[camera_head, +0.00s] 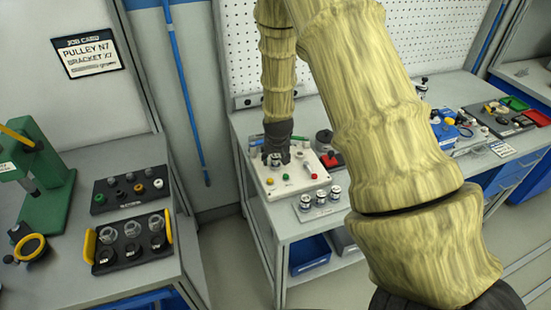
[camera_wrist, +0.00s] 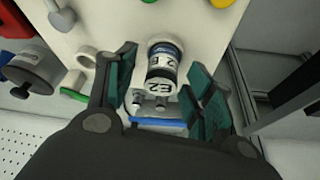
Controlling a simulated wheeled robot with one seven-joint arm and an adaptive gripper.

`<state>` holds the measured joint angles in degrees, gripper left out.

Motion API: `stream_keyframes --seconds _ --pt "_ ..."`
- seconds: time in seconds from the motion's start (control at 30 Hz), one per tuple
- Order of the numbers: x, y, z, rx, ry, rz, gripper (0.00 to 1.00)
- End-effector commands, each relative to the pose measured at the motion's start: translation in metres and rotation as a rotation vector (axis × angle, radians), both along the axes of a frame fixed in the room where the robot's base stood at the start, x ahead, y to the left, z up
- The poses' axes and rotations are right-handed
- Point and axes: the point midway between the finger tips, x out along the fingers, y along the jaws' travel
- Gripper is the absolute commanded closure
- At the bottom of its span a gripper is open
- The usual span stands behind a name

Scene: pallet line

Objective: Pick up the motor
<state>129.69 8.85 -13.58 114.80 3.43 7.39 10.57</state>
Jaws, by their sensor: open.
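The motor (camera_wrist: 163,66) is a short silver cylinder with a dark band and a white label in the wrist view. It sits on a white panel (camera_head: 258,184) in the head view, where my gripper mostly hides it. My gripper (camera_wrist: 168,84) is open, with one green-padded finger on each side of the motor. A gap shows on both sides of it. In the head view my gripper (camera_head: 277,154) points down over the panel from above.
A pegboard (camera_head: 262,45) stands behind. A left bench holds two black trays (camera_head: 130,205) and a green press (camera_head: 48,180).

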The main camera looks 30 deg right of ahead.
Motion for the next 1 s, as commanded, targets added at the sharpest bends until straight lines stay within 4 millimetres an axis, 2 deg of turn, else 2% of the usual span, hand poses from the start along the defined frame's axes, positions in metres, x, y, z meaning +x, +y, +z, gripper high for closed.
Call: stream_keyframes --seconds 0.37,0.6,0.67,1.0 --pt "0.0018 -0.0008 -0.0053 0.0 0.0 0.0 0.47" --pt "0.0017 -0.0008 -0.0052 0.0 0.0 0.0 0.89" --pt "0.0017 -0.0008 -0.0051 0.0 0.0 0.0 0.98" --pt "0.002 -0.0008 -0.0036 0.0 -0.001 0.0 0.98"
